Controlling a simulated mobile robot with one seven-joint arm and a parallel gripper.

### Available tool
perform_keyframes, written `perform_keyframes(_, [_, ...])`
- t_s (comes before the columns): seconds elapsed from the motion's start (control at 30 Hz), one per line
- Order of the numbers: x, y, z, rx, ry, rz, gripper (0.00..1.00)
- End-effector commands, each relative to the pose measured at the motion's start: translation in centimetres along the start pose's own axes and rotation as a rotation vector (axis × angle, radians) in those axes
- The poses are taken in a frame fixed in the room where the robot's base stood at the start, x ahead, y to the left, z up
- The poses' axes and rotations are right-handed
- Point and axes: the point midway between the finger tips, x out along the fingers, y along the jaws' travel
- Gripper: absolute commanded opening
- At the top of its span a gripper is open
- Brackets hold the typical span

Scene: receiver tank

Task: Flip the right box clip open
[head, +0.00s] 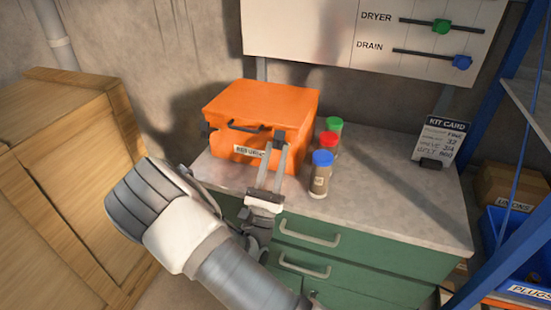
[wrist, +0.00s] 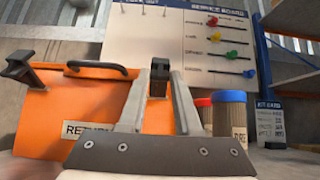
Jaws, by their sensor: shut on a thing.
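The orange box (head: 262,105) stands closed on the counter, with a label on its front face. The right box clip (head: 279,136) is a small dark piece at the box's front right; in the wrist view the clip (wrist: 160,76) sits between my fingertips. My gripper (head: 276,150) is shut on this clip, its fingers reaching up in front of the box. The fingers hide part of the box front and label. The left clip (wrist: 17,66) is dark and sticks out at the box's left side.
A black handle (wrist: 100,69) spans the box front. Jars with green (head: 334,124), red (head: 328,139) and blue (head: 322,158) lids stand close right of my gripper. A kit card (head: 440,138) stands farther right. Wooden crates (head: 65,150) are at left, a blue shelf frame at right.

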Motion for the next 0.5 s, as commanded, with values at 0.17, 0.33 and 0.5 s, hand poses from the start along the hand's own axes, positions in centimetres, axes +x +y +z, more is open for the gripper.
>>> perform_keyframes(0.17, [-0.11,0.01,-0.08,0.000,-0.009,0.001,0.00])
perform_keyframes(0.33, [-0.09,0.01,-0.07,0.000,-0.008,0.000,0.00])
perform_keyframes(0.5, [-0.09,0.01,-0.08,0.000,-0.008,0.000,0.43])
